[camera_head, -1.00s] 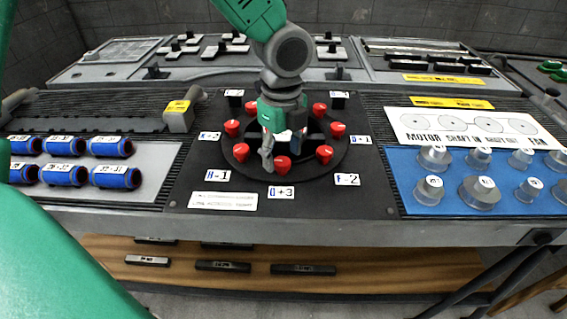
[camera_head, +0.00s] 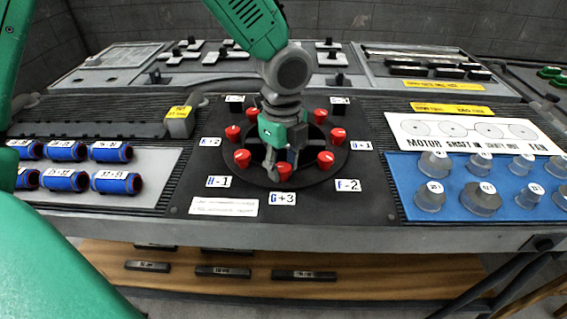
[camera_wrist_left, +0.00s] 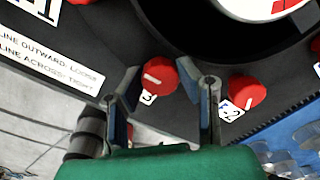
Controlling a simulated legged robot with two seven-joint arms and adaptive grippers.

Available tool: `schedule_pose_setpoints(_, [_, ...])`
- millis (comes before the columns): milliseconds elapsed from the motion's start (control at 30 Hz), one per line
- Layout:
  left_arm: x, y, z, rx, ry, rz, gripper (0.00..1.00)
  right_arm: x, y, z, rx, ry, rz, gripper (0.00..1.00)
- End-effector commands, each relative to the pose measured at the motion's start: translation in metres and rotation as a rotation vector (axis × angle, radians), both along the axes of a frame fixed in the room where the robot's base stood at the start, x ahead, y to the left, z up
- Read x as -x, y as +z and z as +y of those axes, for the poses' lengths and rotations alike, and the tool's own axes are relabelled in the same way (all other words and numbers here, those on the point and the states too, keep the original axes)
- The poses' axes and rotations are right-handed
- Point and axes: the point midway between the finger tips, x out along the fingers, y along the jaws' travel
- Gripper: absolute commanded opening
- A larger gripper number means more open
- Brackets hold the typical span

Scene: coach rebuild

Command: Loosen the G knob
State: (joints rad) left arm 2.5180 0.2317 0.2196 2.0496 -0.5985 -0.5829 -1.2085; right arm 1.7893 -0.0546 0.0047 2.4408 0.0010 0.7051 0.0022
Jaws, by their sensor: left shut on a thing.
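The G knob (camera_head: 284,172) is a small red knob at the front of a black ring of similar red knobs, just behind the "G+3" label (camera_head: 283,198). My left gripper (camera_head: 280,166) reaches down over it from above and partly covers it. In the left wrist view the G knob (camera_wrist_left: 160,76) stands between the two fingers of my left gripper (camera_wrist_left: 166,84), with a pale line on its top. The gripper is shut on the knob, though the contact itself is hard to see. My right gripper is not in view.
Other red knobs stand close on both sides, such as the F knob (camera_head: 325,159) and the H knob (camera_head: 242,158). A white sign (camera_head: 224,206) lies at front left. Blue cylinders (camera_head: 66,151) are left, grey knobs (camera_head: 435,164) right.

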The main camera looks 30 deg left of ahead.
Motion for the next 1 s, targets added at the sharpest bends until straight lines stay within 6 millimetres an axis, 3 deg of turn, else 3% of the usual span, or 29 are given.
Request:
schedule_pose_setpoints(267, [0.0,0.004,-0.001,0.0,0.159,0.002,0.02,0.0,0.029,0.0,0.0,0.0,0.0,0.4])
schedule_pose_setpoints(1000, [-0.001,0.004,-0.001,0.001,0.855,-0.002,0.01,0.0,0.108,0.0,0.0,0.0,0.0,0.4])
